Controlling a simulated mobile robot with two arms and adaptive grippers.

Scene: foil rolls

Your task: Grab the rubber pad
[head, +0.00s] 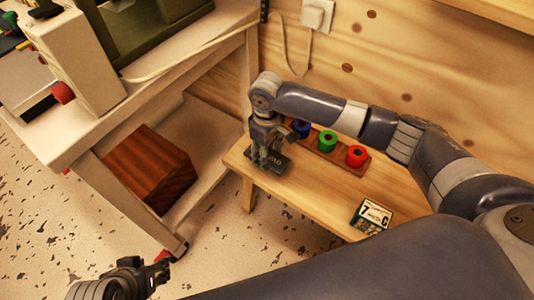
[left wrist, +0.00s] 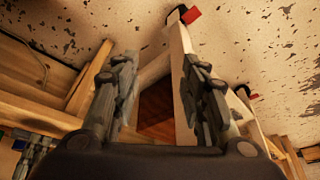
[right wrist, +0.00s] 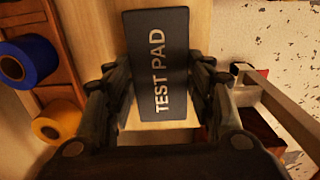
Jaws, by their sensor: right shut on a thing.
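The rubber pad (right wrist: 157,65) is a black rectangle with white "TEST PAD" lettering. In the head view the pad (head: 277,163) is at the left end of the small wooden bench, partly hidden by my right gripper. My right gripper (right wrist: 165,95) is shut on the pad, with a finger at each long side. It also shows in the head view (head: 266,158), pointing down. Whether the pad is lifted off the bench I cannot tell. My left gripper (left wrist: 158,75) is open and empty, away from the bench; it also shows at the bottom left of the head view (head: 158,272).
A wooden rack holds blue (head: 301,128), green (head: 327,141) and red (head: 357,156) rolls; a yellow roll (right wrist: 58,122) shows in the right wrist view. A printed box (head: 371,217) lies on the bench (head: 315,190). A white workbench (head: 150,112) with a brown box (head: 150,168) stands left.

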